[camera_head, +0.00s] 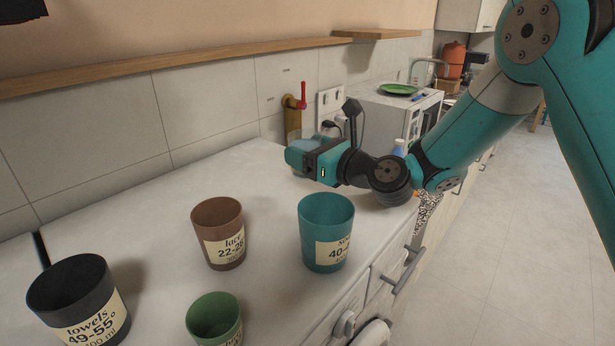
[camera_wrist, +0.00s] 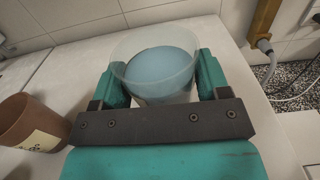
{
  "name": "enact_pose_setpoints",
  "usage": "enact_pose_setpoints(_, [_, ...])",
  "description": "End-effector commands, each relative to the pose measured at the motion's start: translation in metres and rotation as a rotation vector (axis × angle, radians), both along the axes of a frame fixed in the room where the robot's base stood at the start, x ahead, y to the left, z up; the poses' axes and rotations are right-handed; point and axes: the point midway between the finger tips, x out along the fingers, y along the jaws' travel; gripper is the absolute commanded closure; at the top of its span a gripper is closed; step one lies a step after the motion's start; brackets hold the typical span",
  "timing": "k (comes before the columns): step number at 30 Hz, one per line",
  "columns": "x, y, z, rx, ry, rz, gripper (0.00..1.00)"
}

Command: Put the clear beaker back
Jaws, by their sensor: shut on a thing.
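The clear beaker (camera_wrist: 155,48) is a see-through cup with blue content inside, seen between the two teal fingers in the wrist view. My gripper (camera_wrist: 155,75) is shut on it, one finger on each side. In the head view my gripper (camera_head: 300,158) is over the far part of the white counter (camera_head: 265,163), behind the teal cup. The beaker is mostly hidden by the gripper there. I cannot tell whether its base touches the counter.
Labelled cups stand on the counter: teal (camera_head: 326,232), brown (camera_head: 219,232), green (camera_head: 214,320) and black (camera_head: 80,300). A brass pipe with a red valve (camera_head: 295,112) is at the wall behind the gripper. The counter's left middle is clear.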

Motion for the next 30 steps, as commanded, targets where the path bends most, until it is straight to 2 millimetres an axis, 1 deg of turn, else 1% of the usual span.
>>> enact_pose_setpoints(1, [0.0, 0.0, -0.009, 0.001, 0.003, 0.0, 0.54])
enact_pose_setpoints(5, [0.0, 0.0, -0.018, 0.001, -0.001, 0.001, 0.54])
enact_pose_setpoints(12, [0.0, 0.0, -0.051, 0.002, 0.002, 0.002, 0.54])
enact_pose_setpoints(15, [0.0, 0.0, -0.055, 0.001, -0.001, 0.001, 0.54])
enact_pose_setpoints(21, [0.0, 0.0, -0.054, 0.001, -0.003, 0.001, 0.54])
enact_pose_setpoints(25, [0.0, 0.0, -0.059, 0.001, -0.001, 0.001, 0.54])
enact_pose_setpoints(26, [0.0, 0.0, -0.059, 0.001, -0.001, 0.002, 0.29])
enact_pose_setpoints(27, [0.0, 0.0, -0.058, 0.0, -0.001, 0.002, 0.19])
enact_pose_setpoints(29, [0.0, 0.0, -0.058, 0.0, -0.001, 0.002, 0.06])
enact_pose_setpoints(30, [0.0, 0.0, -0.058, 0.0, -0.001, 0.002, 0.05])
